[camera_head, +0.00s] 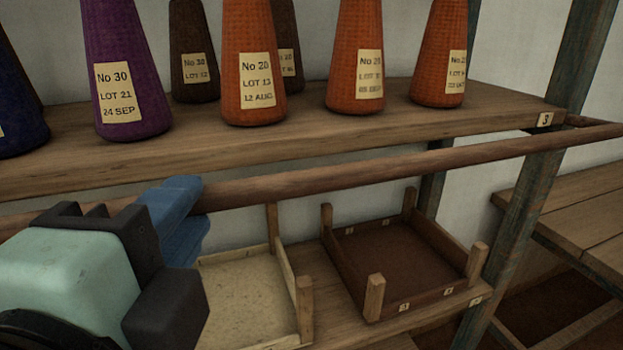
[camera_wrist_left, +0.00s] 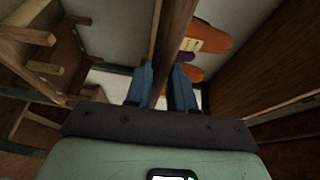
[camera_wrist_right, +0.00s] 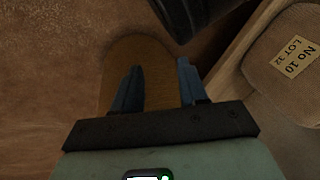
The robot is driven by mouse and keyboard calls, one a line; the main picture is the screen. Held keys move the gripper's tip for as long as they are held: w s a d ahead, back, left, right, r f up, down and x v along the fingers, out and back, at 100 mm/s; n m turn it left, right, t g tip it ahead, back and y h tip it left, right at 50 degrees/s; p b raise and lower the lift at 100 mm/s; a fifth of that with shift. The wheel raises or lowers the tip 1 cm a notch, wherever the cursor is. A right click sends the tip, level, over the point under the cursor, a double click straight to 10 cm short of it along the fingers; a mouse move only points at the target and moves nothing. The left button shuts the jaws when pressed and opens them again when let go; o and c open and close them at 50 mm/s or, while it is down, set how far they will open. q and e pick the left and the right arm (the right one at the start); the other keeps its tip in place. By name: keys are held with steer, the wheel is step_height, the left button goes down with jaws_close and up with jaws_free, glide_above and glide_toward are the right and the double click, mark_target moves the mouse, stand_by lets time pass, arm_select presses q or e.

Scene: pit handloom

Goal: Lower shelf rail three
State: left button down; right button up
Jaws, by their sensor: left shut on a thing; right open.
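The brown wooden rail (camera_head: 400,163) runs along the front of the shelf (camera_head: 470,110) tagged 3 (camera_head: 545,119), a little below its board edge. Its right end passes in front of the post. My left gripper (camera_head: 180,215) is shut on the rail; its blue fingers sit on either side of it. In the left wrist view the rail (camera_wrist_left: 174,40) passes between the fingertips (camera_wrist_left: 161,85). My right gripper (camera_wrist_right: 158,85) shows only in the right wrist view, open, above a rounded brown surface (camera_wrist_right: 140,62). Nothing shows gripped there.
Several yarn cones stand on the shelf, including a purple one (camera_head: 125,70) and an orange one (camera_head: 250,60). Below are a pale tray (camera_head: 305,310) and a dark tray (camera_head: 350,275) with corner posts. A cone labelled No 10 (camera_wrist_right: 275,85) lies near my right gripper.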

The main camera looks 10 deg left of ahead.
arm_select(q)
steer(key=shift+w+f+b, duration=0.2)
steer(key=shift+f+b, duration=0.25)
steer(key=shift+f, duration=0.5)
arm_select(e)
steer(key=shift+s+d+f+g, duration=0.15)
steer(key=shift+s+f+g, duration=0.35)
steer(key=shift+s+f, duration=0.8)
steer(key=shift+s+r, duration=0.1)
arm_select(q)
steer(key=c, duration=0.9)
jaws_free()
steer(key=shift+c, duration=0.2)
steer(key=shift+a, duration=0.1)
steer(key=shift+r, duration=0.1)
steer(key=s+d+p, duration=0.2)
steer(key=s, duration=1.1)
steer(key=shift+s+r, duration=0.15)
steer(key=shift+r, duration=0.15)
arm_select(e)
steer(key=shift+t, duration=0.5)
steer(key=w+r, duration=0.1)
steer(key=r, duration=0.1)
steer(key=w+a+r, duration=0.1)
steer(key=shift+w+r, duration=0.15)
steer(key=shift+r, duration=0.2)
